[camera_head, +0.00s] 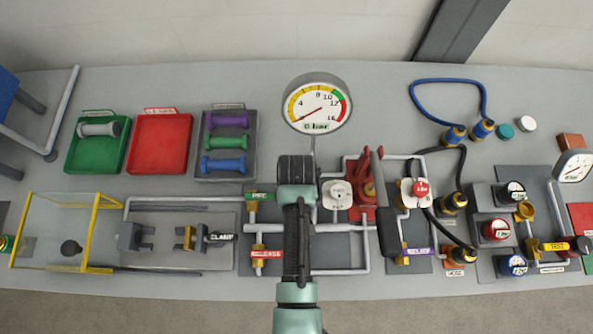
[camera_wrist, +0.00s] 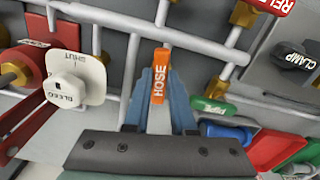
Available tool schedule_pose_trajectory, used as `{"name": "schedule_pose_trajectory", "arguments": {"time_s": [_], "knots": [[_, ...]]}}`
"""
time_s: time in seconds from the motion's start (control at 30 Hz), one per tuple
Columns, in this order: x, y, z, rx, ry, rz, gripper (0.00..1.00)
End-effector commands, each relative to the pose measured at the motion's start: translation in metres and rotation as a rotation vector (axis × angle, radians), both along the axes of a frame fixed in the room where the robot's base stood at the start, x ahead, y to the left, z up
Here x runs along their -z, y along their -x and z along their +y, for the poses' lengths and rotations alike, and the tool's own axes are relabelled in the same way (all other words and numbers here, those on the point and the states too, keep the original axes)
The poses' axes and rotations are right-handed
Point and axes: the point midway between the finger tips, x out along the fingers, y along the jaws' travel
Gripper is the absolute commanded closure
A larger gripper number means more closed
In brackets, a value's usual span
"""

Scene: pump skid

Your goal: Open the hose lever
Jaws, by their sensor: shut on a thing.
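The hose lever (camera_wrist: 160,75) is an orange tag-like handle lettered HOSE, in the middle of the wrist view, among light grey pipes. My gripper (camera_wrist: 161,92) has its two blue fingers on either side of it and is shut on it. The tag's far end sticks out beyond the fingertips. The lever's pivot and valve body do not show clearly. In the head view my arm covers the lever and the fingertips.
The white BLEED knob (camera_wrist: 75,78) and a red handle (camera_wrist: 25,130) are close on one side. The green PIPE lever (camera_wrist: 213,106) and red RELEASE lever (camera_head: 266,254) are on the other.

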Motion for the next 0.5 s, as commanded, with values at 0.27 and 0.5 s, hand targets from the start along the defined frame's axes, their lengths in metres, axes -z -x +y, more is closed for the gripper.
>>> {"name": "schedule_pose_trajectory", "arguments": {"time_s": [0.27, 0.5], "knots": [[-0.0031, -0.001, 0.0032, 0.102, 0.001, -0.002, 1.0], [-0.0012, -0.0015, 0.0052, 0.192, 0.0, -0.004, 1.0]]}}
